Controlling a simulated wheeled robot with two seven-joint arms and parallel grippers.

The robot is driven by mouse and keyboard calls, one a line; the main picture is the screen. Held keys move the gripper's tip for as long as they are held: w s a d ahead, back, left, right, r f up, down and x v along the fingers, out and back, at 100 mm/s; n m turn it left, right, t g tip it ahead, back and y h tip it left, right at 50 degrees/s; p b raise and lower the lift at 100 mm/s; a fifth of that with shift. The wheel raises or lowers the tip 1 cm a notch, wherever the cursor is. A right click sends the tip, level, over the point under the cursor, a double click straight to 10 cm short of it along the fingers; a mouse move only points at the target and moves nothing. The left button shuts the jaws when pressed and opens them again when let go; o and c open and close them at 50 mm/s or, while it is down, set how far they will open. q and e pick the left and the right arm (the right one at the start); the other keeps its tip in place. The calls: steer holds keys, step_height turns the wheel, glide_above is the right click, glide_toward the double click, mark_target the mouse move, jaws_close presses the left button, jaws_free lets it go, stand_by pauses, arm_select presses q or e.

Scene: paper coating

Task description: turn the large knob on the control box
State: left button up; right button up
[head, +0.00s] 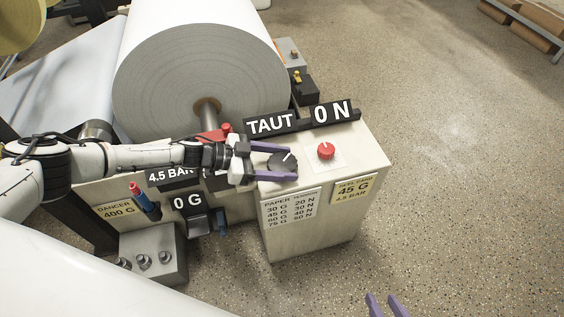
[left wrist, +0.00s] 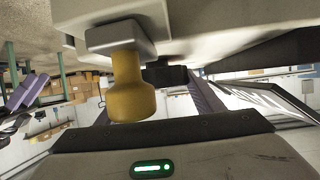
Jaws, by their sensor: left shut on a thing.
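The control box (head: 340,222) is a pale box with labels on its front face. The large knob (head: 283,161) is black with a white pointer line and sits on the left of its top. My left gripper (head: 292,162) reaches in from the left, its purple fingers on both sides of the knob, shut on it. My right gripper (head: 385,305) shows only as two spread purple fingertips at the bottom edge, open and empty.
A smaller red knob (head: 325,151) stands right of the large knob. Behind them a black display (head: 302,119) reads "TAUT" and "0 N". A big paper roll (head: 190,70) rises behind. A "0 G" display (head: 187,202) is at left.

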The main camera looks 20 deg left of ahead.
arm_select(q)
steer(key=shift+w, duration=0.1)
steer(key=o, duration=0.8)
steer(key=shift+o, duration=1.1)
steer(key=p+v, duration=0.2)
steer(key=v, duration=0.8)
steer(key=shift+s+a+r, duration=0.1)
steer(key=shift+s, duration=0.1)
